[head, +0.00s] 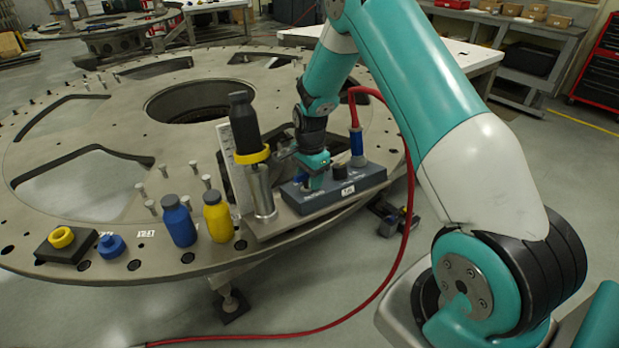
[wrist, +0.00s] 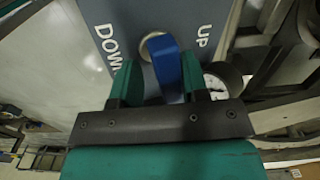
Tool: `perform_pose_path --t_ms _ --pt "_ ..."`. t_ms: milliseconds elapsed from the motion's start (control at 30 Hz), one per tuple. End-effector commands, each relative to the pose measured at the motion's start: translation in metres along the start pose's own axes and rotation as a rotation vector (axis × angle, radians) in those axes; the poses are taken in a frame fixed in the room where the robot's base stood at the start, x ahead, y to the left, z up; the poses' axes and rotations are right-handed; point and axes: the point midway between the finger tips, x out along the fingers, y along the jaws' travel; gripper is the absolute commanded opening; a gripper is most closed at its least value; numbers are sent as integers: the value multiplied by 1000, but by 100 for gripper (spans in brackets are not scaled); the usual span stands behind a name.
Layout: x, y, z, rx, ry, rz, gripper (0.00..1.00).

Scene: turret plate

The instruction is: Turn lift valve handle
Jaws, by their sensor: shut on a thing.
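The lift valve handle (wrist: 164,66) is a blue lever on the grey valve block (wrist: 118,22), which also shows in the head view (head: 345,186). The word DOWN is left of the handle and UP is right of it in the wrist view. My gripper (wrist: 160,84) has its teal fingers on both sides of the handle and is shut on it. A round gauge shows just right of the fingers in the wrist view.
A red hose (head: 404,230) with a blue connector (head: 357,146) rises from the block and loops to the floor. A black-and-yellow cylinder (head: 245,125) on a metal post stands left of my gripper. Blue (head: 178,222) and yellow (head: 217,217) bottle-shaped pieces stand farther left on the round plate (head: 95,195).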

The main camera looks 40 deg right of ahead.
Motion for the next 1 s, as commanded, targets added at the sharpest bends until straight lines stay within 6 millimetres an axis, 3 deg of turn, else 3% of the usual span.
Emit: perform_pose_path --t_ms 1000 --pt "-3 1 -3 21 5 5 5"
